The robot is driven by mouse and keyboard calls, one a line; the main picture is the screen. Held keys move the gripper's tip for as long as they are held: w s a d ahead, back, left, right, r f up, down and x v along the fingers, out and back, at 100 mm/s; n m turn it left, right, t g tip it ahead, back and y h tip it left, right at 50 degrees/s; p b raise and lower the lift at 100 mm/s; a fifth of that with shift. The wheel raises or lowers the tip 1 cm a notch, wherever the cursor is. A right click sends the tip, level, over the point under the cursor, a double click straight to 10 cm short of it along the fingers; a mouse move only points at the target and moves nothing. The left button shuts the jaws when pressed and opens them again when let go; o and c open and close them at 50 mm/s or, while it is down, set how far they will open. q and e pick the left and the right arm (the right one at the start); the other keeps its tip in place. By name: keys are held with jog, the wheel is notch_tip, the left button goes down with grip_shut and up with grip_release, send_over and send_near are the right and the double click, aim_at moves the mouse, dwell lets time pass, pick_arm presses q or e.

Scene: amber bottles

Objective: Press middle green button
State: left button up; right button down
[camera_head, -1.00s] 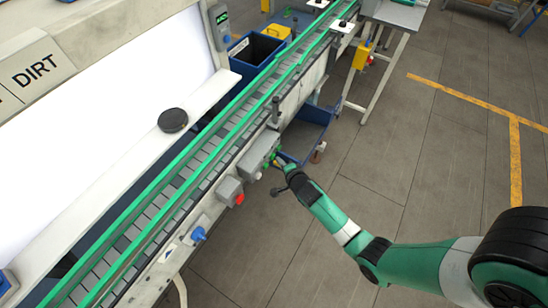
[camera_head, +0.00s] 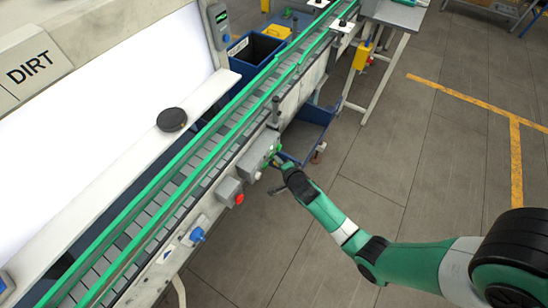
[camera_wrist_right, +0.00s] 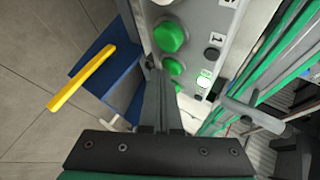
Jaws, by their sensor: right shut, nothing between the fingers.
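A grey control box (camera_head: 257,155) is mounted on the near side of the conveyor. In the right wrist view its panel (camera_wrist_right: 205,45) carries a large green button (camera_wrist_right: 170,37) and a middle green button (camera_wrist_right: 174,66) in a row. Part of a further green button shows beyond, partly hidden by my fingers. My right gripper (camera_head: 279,162) is at the box's right face. In the wrist view its shut, empty fingers (camera_wrist_right: 155,72) end right beside the middle green button; I cannot tell whether they touch it. My left gripper is not in view.
A red button box (camera_head: 231,191) and a blue knob (camera_head: 197,234) sit along the conveyor (camera_head: 170,200). A black disc (camera_head: 172,120) lies on the white ledge. A blue bin (camera_head: 303,134) stands behind the box. Open floor lies to the right.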

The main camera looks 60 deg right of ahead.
jog(key=shift+s, duration=0.15)
jog(key=shift+s+p, duration=0.35)
jog(key=shift+s, duration=0.3)
jog(key=s+p, duration=0.2)
jog(key=s, duration=0.3)
jog(key=shift+a, duration=0.1)
jog(key=shift+r, duration=0.1)
dwell(0.9)
